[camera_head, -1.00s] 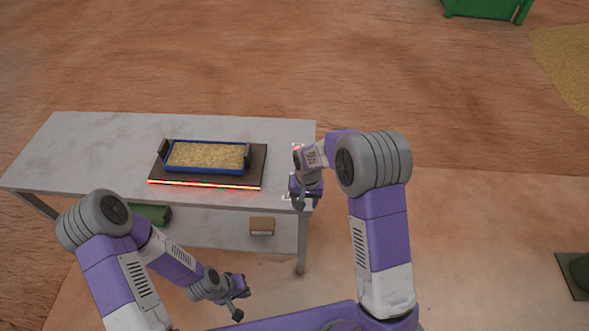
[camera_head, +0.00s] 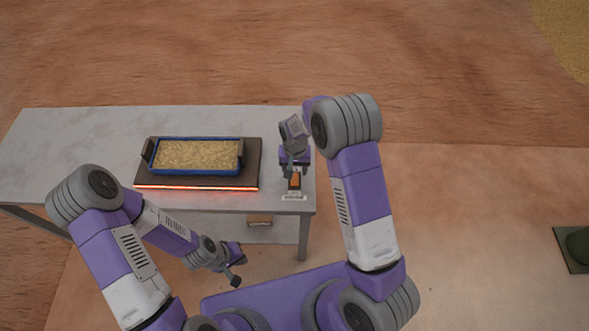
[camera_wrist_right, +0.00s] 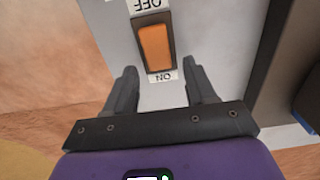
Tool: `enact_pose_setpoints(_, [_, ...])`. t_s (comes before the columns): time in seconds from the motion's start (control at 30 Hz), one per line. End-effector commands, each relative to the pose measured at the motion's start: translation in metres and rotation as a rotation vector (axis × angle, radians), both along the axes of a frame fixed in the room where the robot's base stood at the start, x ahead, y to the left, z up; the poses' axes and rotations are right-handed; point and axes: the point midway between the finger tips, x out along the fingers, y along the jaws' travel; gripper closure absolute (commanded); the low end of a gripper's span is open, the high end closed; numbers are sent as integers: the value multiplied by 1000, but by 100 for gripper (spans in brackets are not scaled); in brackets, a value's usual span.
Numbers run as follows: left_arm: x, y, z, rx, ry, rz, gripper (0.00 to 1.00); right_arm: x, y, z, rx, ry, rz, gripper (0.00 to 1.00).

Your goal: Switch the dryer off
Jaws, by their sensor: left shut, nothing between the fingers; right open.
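The dryer (camera_head: 254,172) is a dark plate on the table, its front edge glowing orange-red. A blue tray (camera_head: 198,173) of yellowish grain stands on it. Right of the dryer is an orange rocker switch (camera_head: 295,182) on a pale plate. In the right wrist view the switch (camera_wrist_right: 155,48) has upside-down labels, OFF at the top and ON at the bottom. I cannot tell which way it is tilted. My right gripper (camera_head: 294,173) is open above the switch plate; in its wrist view the fingers (camera_wrist_right: 163,88) flank the ON end, empty. My left gripper (camera_head: 239,267) is shut and empty, in front of the table.
The grey table (camera_head: 70,145) is clear left of the dryer. A brown box (camera_head: 259,220) sits on the shelf below. A dark green object (camera_head: 578,245) lies on the ground at far right.

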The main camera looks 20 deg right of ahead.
Motion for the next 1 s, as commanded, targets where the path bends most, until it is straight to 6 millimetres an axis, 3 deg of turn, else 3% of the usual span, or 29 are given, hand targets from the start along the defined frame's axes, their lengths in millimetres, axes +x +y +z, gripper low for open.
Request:
enact_pose_setpoints(0.1, [0,0,-1,0,0,0,100,0,0,-9,1,-1,0,45])
enact_pose_setpoints(0.4, [0,0,-1,0,-1,0,100,0,0,-10,1,-1,1,46])
enact_pose_setpoints(0.77, [0,0,-1,0,0,0,100,0,0,-10,1,-1,0,100])
enact_pose_setpoints(1.0, [0,0,-8,0,0,0,100,-2,1,-10,-21,-64,5,100])
